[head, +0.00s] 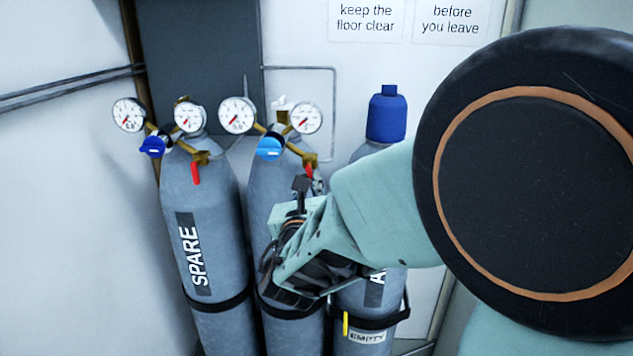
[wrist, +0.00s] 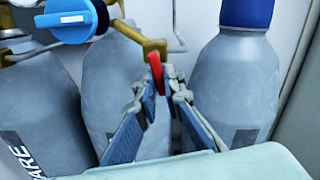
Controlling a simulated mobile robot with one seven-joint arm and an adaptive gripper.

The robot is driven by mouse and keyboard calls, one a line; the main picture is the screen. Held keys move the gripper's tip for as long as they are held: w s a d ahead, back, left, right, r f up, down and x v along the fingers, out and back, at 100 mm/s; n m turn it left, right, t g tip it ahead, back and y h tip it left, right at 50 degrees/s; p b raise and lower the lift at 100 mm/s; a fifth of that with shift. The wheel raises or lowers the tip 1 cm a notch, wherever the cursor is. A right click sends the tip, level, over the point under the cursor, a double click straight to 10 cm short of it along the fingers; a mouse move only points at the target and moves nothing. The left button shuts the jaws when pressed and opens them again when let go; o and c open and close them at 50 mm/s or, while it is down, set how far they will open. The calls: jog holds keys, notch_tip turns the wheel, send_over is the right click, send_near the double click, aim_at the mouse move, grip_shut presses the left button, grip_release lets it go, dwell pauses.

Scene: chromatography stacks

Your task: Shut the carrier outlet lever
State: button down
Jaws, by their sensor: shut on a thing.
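A red outlet lever (head: 309,171) hangs from the brass outlet of the middle grey cylinder (head: 262,200). In the wrist view the red lever (wrist: 156,70) points down, slightly tilted, below the brass fitting (wrist: 154,47). My gripper (head: 303,186) reaches it from the right and front. In the wrist view the fingertips of my gripper (wrist: 163,88) are closed on the lever's lower part, one on each side. The middle cylinder's label is hidden behind my arm. A light blue knob (head: 270,148) and two gauges sit on its regulator.
The left cylinder (head: 175,205), marked SPARE, has its own red lever (head: 195,173) hanging down. The right cylinder (head: 365,152) has a blue cap (head: 387,115) and an EMPTY tag (head: 367,337). Dark straps (head: 222,303) cross the cylinders. A wall stands close behind.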

jog(key=shift+a+m+b, duration=0.15)
jog(key=shift+m+b, duration=0.6)
jog(key=shift+b, duration=0.35)
jog(key=shift+a+m+b, duration=0.15)
jog(key=shift+m+b, duration=0.6)
jog(key=shift+b, duration=0.35)
jog(key=c, duration=2)
grip_release()
jog(key=shift+c, duration=0.2)
jog(key=shift+r+p, duration=0.1)
jog(key=shift+p, duration=0.3)
